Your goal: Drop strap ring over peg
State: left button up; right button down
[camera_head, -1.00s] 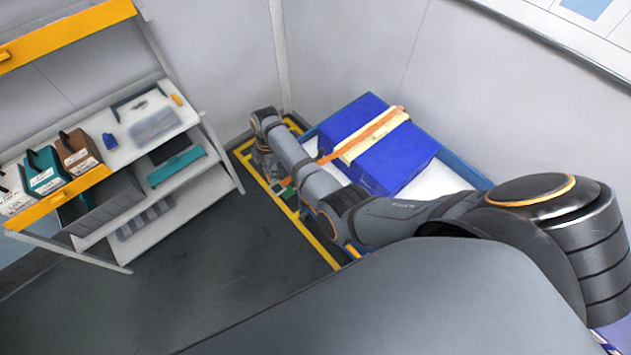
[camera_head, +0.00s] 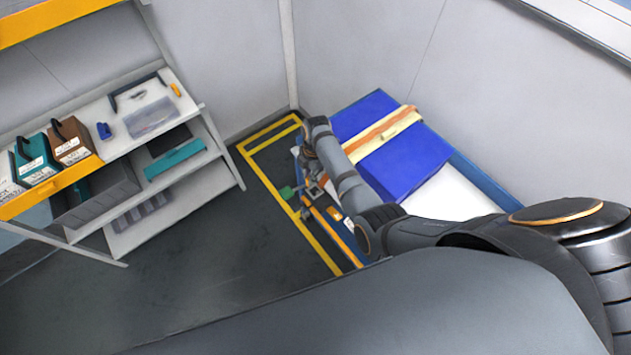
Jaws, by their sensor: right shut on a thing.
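An orange strap (camera_head: 385,130) runs over a cream pad (camera_head: 372,145) on top of a blue box (camera_head: 412,165). Its near part goes out of sight behind my right arm. My right gripper (camera_head: 308,198) is low at the left edge of the blue-edged pallet or cart, shut on the strap's ring end; the ring itself is too small and covered to make out. A small green part (camera_head: 287,192) is just left of the gripper. I cannot make out the peg. My left gripper is not in view.
The blue box stands on a white surface (camera_head: 452,197) with a blue rim, against the grey walls. Yellow floor lines (camera_head: 318,247) border it. A shelf rack (camera_head: 215,150) with cases and trays stands at left. The dark floor (camera_head: 215,265) between is clear.

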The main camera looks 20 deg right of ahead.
aim_at(313, 186)
jog(key=f+b, duration=0.1)
jog(key=d+f+b, duration=0.1)
jog(key=f, duration=0.1)
jog(key=f+b, duration=0.1)
jog(key=b, duration=0.1)
jog(key=shift+d+f, duration=0.15)
jog(key=shift+d, duration=0.1)
jog(key=shift+w+a, duration=0.15)
jog(key=shift+a, duration=0.2)
jog(key=c, duration=1.8)
grip_release()
jog(key=shift+o, duration=0.9)
jog(key=shift+d, duration=0.2)
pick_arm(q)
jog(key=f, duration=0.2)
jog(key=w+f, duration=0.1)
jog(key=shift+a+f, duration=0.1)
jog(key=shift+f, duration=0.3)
pick_arm(e)
jog(key=shift+a, duration=0.1)
